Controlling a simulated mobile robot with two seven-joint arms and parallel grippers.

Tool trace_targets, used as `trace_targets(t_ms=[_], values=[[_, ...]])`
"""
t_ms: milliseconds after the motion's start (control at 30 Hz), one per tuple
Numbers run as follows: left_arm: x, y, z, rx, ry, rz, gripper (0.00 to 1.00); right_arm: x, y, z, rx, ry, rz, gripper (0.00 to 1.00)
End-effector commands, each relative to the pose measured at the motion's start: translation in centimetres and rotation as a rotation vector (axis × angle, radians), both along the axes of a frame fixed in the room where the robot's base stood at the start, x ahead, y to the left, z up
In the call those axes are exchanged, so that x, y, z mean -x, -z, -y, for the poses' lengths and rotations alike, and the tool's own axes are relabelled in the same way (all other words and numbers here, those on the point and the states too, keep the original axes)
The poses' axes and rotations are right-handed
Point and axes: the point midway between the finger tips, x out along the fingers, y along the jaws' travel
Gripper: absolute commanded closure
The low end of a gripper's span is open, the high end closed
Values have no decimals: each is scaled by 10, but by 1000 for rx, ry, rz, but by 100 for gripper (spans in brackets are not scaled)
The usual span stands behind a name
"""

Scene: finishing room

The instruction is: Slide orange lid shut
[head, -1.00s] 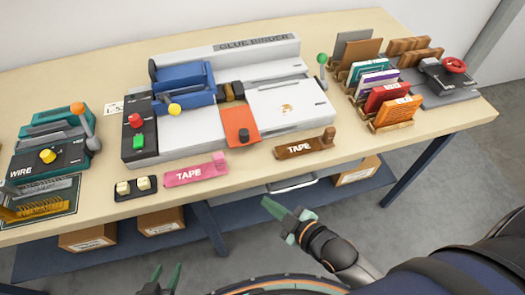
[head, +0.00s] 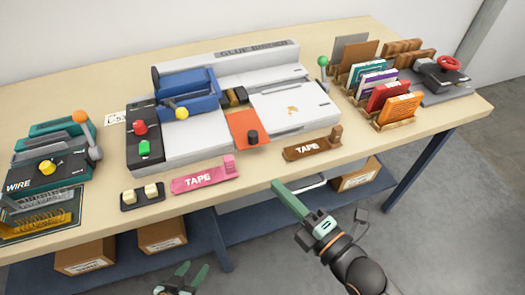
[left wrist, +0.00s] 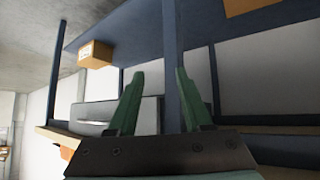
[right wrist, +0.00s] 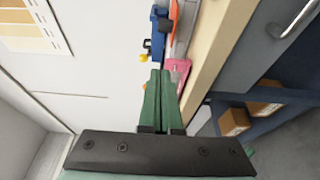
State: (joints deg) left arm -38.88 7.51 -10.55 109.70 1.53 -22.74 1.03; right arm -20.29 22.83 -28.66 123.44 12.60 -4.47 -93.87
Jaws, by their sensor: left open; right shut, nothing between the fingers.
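The orange lid (head: 244,128) is a flat orange plate with a black knob (head: 252,137). It lies at the front middle of the white glue binder (head: 185,140), and a dark slot with a brown block shows just behind it. In the right wrist view a strip of the orange lid (right wrist: 174,10) shows near the top. My right gripper (head: 279,185) is shut and empty, in front of the table edge, below and right of the lid and apart from it. My left gripper (head: 182,277) is open and empty, low in front of the table, far from the lid.
A pink tape dispenser (head: 205,179) and a brown tape dispenser (head: 312,145) stand at the table's front edge, either side of the lid. A blue carriage (head: 187,93) with a yellow knob sits left of it. A wire machine (head: 50,165) is far left.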

Motion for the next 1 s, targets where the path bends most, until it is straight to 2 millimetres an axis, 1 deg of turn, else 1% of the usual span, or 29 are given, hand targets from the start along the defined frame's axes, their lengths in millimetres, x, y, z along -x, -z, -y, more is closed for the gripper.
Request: trace_targets(t_ms=[33,233,433,600,700,800,1000], values=[[0,5,1,1,2,-2,50,-7,1,-5,-4,1,4,100],[1,17,6,6,12,-15,50,-39,2,-29,-8,1,3,100],[-5,20,17,20,31,-7,50,-73,2,-54,-9,0,0,100],[-12,27,22,24,42,-3,50,-97,3,-48,-3,0,0,100],[-15,25,26,31,49,4,50,-105,2,-46,-2,1,0,100],[-14,25,29,34,55,2,50,-109,2,-46,-3,0,-2,100],[-13,26,29,32,57,-4,50,-110,1,-45,-2,-1,-4,100]])
